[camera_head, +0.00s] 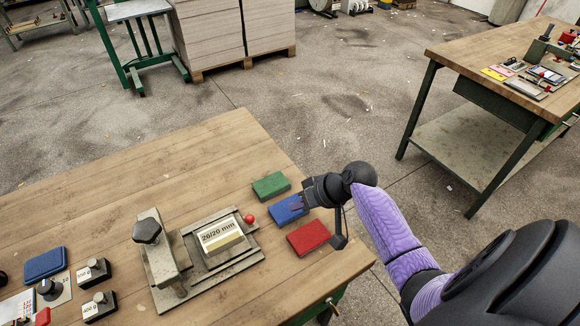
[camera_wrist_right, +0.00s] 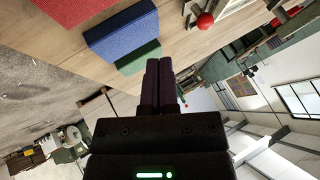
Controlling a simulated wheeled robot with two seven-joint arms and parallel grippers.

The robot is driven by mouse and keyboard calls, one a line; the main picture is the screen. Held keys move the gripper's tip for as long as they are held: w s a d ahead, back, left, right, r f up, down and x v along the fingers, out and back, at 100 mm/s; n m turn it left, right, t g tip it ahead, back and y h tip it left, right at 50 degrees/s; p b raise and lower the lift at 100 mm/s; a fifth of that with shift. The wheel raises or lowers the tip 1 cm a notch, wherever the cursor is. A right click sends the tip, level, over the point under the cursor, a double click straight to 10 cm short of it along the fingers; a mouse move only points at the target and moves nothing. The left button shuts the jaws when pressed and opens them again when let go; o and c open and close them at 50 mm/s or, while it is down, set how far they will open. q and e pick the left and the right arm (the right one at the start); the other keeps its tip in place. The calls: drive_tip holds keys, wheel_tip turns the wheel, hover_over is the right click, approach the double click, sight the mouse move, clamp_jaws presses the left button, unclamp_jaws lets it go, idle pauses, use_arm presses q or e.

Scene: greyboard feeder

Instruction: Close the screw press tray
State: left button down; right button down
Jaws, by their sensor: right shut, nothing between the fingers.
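The screw press (camera_head: 165,265) stands on the wooden table with a black knob (camera_head: 147,231) on top. Its grey tray (camera_head: 240,262) sticks out to the right of the press arm. A block labelled "26/20 mm" (camera_head: 222,236) lies on the tray. A red ball handle (camera_head: 249,219) is at the tray's right end and also shows in the wrist view (camera_wrist_right: 205,20). My right gripper (camera_head: 297,206) is shut and empty over the blue block, to the right of the red ball and apart from it. Its fingers (camera_wrist_right: 158,65) are together in the wrist view. My left gripper is not in view.
Green (camera_head: 271,186), blue (camera_head: 287,210) and red (camera_head: 308,238) blocks lie right of the tray. The table behind the press is clear. Another table (camera_head: 465,55) stands at the right.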

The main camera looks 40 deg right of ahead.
sight(213, 242)
drive_tip(key=b+x, duration=0.2)
drive_tip(key=x, duration=0.4)
drive_tip(key=shift+w+f, duration=0.1)
drive_tip(key=shift+f, duration=0.2)
drive_tip(key=a, duration=0.2)
drive_tip(key=w+a+r, duration=0.1)
drive_tip(key=shift+a, duration=0.5)
drive_tip(key=a+p, duration=0.1)
drive_tip(key=a, duration=0.3)
drive_tip(key=a+p, duration=0.1)
drive_tip(key=a, duration=0.2)
drive_tip(key=w+a+p, duration=0.1)
drive_tip(key=a+p, duration=0.1)
drive_tip(key=a, duration=0.2)
drive_tip(key=shift+a, duration=0.35)
drive_tip(key=shift+s+a, duration=0.1)
drive_tip(key=shift+a, duration=0.2)
drive_tip(key=shift+f, duration=0.1)
